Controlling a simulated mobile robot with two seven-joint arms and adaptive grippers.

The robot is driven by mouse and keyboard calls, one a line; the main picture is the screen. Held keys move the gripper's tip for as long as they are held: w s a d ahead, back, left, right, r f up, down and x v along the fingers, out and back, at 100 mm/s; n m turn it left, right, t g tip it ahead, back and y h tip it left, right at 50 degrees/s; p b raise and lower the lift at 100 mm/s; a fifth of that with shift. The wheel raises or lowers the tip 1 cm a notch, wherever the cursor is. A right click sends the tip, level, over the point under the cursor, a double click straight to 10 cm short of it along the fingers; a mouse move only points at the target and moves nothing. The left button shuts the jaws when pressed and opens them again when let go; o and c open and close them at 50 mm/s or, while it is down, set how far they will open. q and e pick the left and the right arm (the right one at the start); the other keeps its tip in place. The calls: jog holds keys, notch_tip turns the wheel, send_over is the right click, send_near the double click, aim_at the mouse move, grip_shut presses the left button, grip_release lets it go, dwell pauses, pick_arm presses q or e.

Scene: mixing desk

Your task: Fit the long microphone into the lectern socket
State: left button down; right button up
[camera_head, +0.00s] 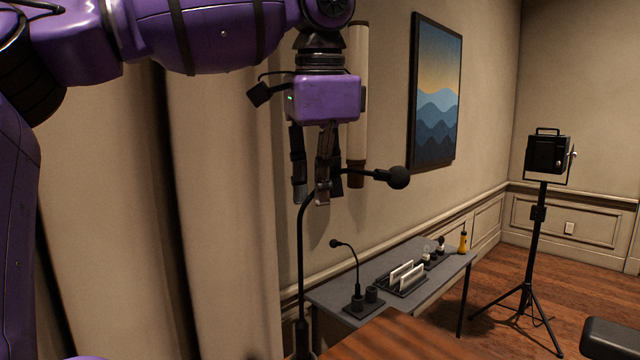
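A tall black gooseneck microphone (301,262) rises from the bottom edge and bends right to a round foam head (398,177). Its lower end and whatever supports it are cut off. My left gripper (312,197) points down at the bend, with a visible gap between its fingertips. The stem passes at the fingers, partly hidden by the right one; I cannot tell whether they touch. A brown wooden top (395,340), possibly the lectern, shows at the bottom edge. No socket is visible. My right gripper is out of view.
A grey desk (330,292) holds a short gooseneck microphone (357,270), a dark rack with white panels (405,278), small dark items and a yellow bottle (463,242). A lamp on a tripod (538,215) stands right. Curtains (225,200) hang left.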

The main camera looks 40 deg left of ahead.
pick_arm(q)
jog(key=shift+f, duration=0.6)
jog(key=c, duration=1.8)
grip_release()
jog(key=r, duration=0.4)
jog(key=s+d+r, duration=0.1)
jog(key=r, duration=0.6)
jog(key=shift+s+d+r, duration=0.2)
jog(key=shift+s+r, duration=0.05)
jog(key=shift+r, duration=0.15)
